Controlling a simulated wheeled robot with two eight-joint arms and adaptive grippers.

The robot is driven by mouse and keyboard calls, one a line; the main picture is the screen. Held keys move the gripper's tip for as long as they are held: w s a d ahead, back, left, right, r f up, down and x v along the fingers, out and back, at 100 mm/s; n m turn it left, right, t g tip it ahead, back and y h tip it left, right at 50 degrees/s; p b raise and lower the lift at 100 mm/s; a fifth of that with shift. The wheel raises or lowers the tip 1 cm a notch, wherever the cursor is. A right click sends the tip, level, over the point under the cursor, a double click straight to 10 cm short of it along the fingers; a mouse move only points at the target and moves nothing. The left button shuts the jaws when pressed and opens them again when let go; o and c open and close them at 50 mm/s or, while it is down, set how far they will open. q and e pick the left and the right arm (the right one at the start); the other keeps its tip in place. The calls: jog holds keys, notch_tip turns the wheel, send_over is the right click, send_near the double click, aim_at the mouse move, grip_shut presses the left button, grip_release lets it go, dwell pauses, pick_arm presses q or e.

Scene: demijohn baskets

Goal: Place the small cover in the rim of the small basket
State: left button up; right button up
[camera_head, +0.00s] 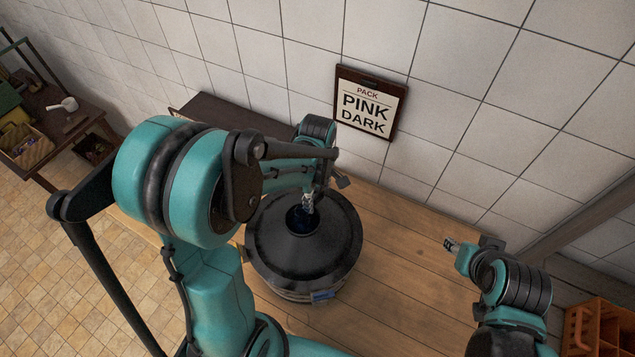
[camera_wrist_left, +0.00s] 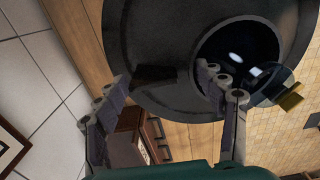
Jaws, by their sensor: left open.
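A dark cone-shaped cover (camera_head: 275,248) with a round central hole lies over the top of a basket (camera_head: 290,294) on the wooden bench. Whether its edge sits fully in the basket's rim cannot be told. My left gripper (camera_head: 308,203) is over the hole. In the left wrist view, its fingers (camera_wrist_left: 170,100) are spread apart, one over the hole, the other beyond the cover (camera_wrist_left: 160,35). A dark tab (camera_wrist_left: 153,74) lies between them. Glossy dark glass (camera_wrist_left: 240,60) shows inside the hole. My right gripper (camera_head: 452,245) is over the bench's right part, away from the cover; its jaws are too small to read.
A sign reading "PACK PINK DARK" (camera_head: 369,103) hangs on the tiled wall. A blue label (camera_head: 323,296) is on the basket's front. The bench (camera_head: 400,270) is clear right of the basket. An orange-brown crate (camera_head: 598,328) stands lower right. A side table (camera_head: 60,125) holds trays and a mallet.

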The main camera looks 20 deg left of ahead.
pick_arm(q)
notch_tip(320, 180, up, 11)
jog(key=shift+s+d+r+m+t, duration=0.1)
jog(key=shift+s+r+m+t, duration=0.35)
jog(key=shift+s+m+t, duration=1.65)
jog(key=shift+s+r+m+t, duration=0.4)
jog(key=shift+s+m, duration=0.7)
jog(key=shift+m, duration=2.25)
jog(key=shift+s+d+r+m+t, duration=0.1)
jog(key=shift+s+r+m+t, duration=0.45)
jog(key=shift+s+m+t, duration=1.5)
jog(key=shift+w+m+g, duration=0.45)
jog(key=shift+m+g, duration=0.25)
jog(key=shift+g, duration=0.35)
